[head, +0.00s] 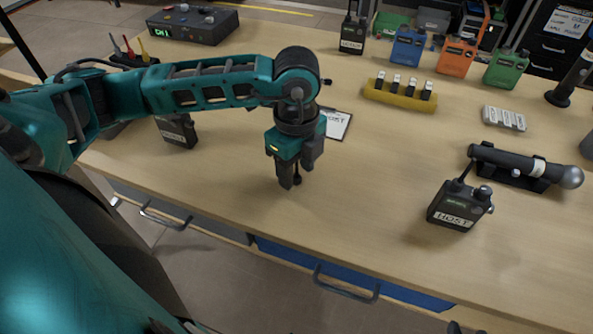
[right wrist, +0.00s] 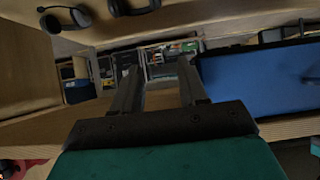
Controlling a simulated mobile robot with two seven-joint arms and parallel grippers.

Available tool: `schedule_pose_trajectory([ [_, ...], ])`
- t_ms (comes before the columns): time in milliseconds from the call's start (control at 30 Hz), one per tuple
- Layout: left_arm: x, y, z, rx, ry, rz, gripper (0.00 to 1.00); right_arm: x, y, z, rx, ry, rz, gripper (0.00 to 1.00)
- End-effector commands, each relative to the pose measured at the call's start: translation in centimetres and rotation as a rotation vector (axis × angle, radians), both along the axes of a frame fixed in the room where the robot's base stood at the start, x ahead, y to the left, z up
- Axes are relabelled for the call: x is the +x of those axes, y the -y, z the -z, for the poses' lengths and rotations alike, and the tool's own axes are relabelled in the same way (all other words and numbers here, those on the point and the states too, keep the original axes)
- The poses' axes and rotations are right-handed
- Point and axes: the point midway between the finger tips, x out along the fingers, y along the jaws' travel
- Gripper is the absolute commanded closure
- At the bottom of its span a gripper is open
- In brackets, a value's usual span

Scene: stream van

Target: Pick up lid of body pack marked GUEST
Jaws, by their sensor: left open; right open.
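A black body pack (head: 178,131) stands on the table at the left, partly behind my left arm; its white label is too small to read, and I cannot make out its lid. Another black body pack marked HOST (head: 459,206) stands at the front right. My left gripper (head: 291,182) points down over the middle of the table, between the two packs and apart from both. It is open; a small dark thing shows by its fingertips, and I cannot tell what it is. My right gripper (right wrist: 158,82) is open and empty in the right wrist view.
A white card (head: 339,123) lies behind my left gripper. A yellow battery holder (head: 400,96), a microphone on a stand (head: 515,163) and coloured packs are further back and right. A blue drawer (head: 350,274) is under the front edge. Bare table lies between gripper and HOST pack.

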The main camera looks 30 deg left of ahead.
Motion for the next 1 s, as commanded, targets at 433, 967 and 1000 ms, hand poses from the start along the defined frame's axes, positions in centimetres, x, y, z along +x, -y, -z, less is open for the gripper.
schedule_pose_trajectory([
  [433, 0.02, 0.01, 0.00, 0.000, 0.001, 0.000, 0.73, 0.06, -0.05, -0.09, 0.000, 0.001, -0.001, 0.57],
  [967, 0.02, 0.00, -0.01, 0.000, 0.001, 0.000, 1.00, -0.09, -0.01, 0.28, -0.003, -0.007, -0.002, 0.57],
  [1000, 0.02, 0.00, -0.02, 0.000, 0.001, 0.000, 1.00, -0.08, -0.01, 0.27, -0.003, -0.007, -0.002, 0.57],
])
